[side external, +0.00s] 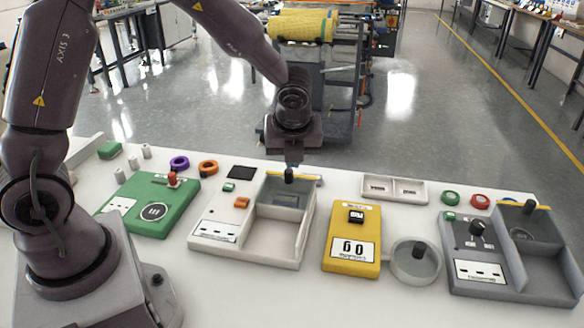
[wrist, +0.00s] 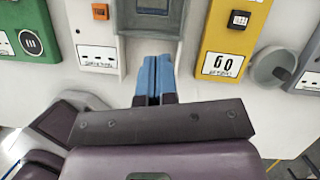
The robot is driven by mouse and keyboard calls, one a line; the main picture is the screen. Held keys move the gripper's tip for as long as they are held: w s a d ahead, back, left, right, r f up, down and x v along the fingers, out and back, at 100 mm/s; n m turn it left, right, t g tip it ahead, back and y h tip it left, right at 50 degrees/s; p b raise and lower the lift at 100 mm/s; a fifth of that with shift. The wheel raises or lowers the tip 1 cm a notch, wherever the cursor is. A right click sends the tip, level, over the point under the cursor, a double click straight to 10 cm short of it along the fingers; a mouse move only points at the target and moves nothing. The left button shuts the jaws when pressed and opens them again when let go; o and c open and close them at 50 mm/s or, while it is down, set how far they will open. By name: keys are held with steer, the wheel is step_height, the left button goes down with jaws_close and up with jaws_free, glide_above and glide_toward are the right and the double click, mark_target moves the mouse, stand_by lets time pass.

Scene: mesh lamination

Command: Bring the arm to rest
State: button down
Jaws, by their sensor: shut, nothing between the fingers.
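My gripper (side external: 293,162) hangs above the back of the white station (side external: 225,250), with its fingers pointing down. In the wrist view its blue fingertips (wrist: 153,72) are together with nothing between them. They appear in front of the station's grey compartment (wrist: 152,25). A black knob (side external: 289,176) stands just below the fingers in the side view. I cannot tell the exact gap between them.
A green box (side external: 150,215) with a red knob stands left. A yellow box (side external: 340,262), a round dish (side external: 400,272) and a grey station (side external: 490,285) stand right. Purple (side external: 179,163) and orange rings (side external: 208,167) lie behind. The table front is clear.

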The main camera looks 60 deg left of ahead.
steer(key=s+d+r+n+t+h, duration=0.1)
steer(key=s+r+n+h, duration=0.1)
steer(key=s+r+n, duration=0.6)
steer(key=s+d+r+n+t+h, duration=0.1)
steer(key=s+r+n, duration=0.7)
steer(key=n, duration=0.8)
steer(key=s+t, duration=0.1)
steer(key=s, duration=0.2)
steer(key=shift+s+d+h, duration=0.3)
steer(key=shift+h, duration=0.1)
